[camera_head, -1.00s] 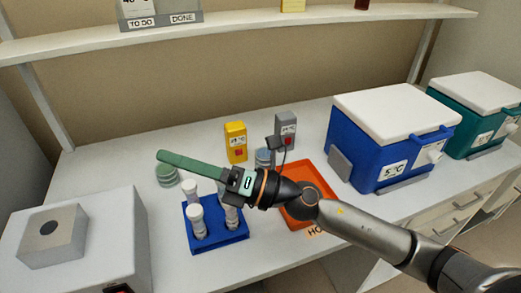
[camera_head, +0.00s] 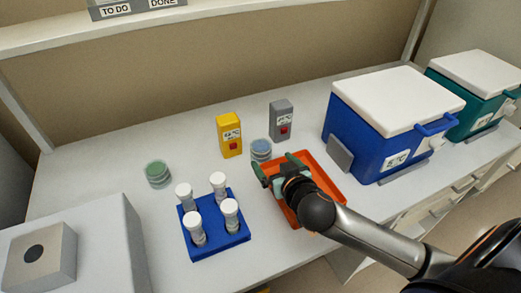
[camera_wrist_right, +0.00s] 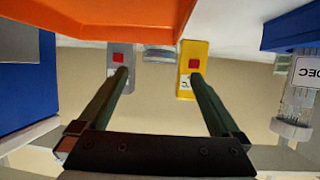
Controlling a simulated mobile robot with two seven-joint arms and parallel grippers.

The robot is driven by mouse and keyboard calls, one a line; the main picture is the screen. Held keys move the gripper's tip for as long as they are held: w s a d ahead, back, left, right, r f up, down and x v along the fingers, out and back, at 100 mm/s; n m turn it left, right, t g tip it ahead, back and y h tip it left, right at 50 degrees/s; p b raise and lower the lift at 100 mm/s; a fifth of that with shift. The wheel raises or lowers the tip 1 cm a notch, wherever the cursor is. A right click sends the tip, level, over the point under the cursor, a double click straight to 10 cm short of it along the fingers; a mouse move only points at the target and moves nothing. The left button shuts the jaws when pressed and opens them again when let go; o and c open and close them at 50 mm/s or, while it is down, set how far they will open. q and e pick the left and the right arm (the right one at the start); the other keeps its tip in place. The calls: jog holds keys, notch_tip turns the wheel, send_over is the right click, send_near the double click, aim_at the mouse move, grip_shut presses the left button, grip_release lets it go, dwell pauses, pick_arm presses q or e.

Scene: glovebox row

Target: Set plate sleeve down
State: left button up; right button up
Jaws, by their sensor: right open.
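A short round stack with a blue top (camera_head: 261,150) stands on the bench just behind the orange tray (camera_head: 333,186). A similar stack with a green top (camera_head: 157,174) stands farther left. I cannot tell for sure which is the plate sleeve. My right gripper (camera_head: 277,166) is over the tray's left part, its green fingers apart. The right wrist view shows the open fingers (camera_wrist_right: 158,95) with nothing held between them. The blue-topped stack shows there partly, beyond the fingertips (camera_wrist_right: 158,54). My left gripper is not in view.
A blue rack (camera_head: 228,240) with several white-capped tubes stands left of the tray. A yellow timer-like box (camera_head: 229,136) and a grey one (camera_head: 281,120) stand behind. A blue cooler (camera_head: 370,140) and a teal one (camera_head: 470,100) stand at right. Bench around the green-topped stack is clear.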

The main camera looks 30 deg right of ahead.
aim_at(265, 152)
jog(key=shift+p+x, duration=0.3)
jog(key=shift+x, duration=4.15)
jog(key=shift+r, duration=0.15)
jog(key=c, duration=1.6)
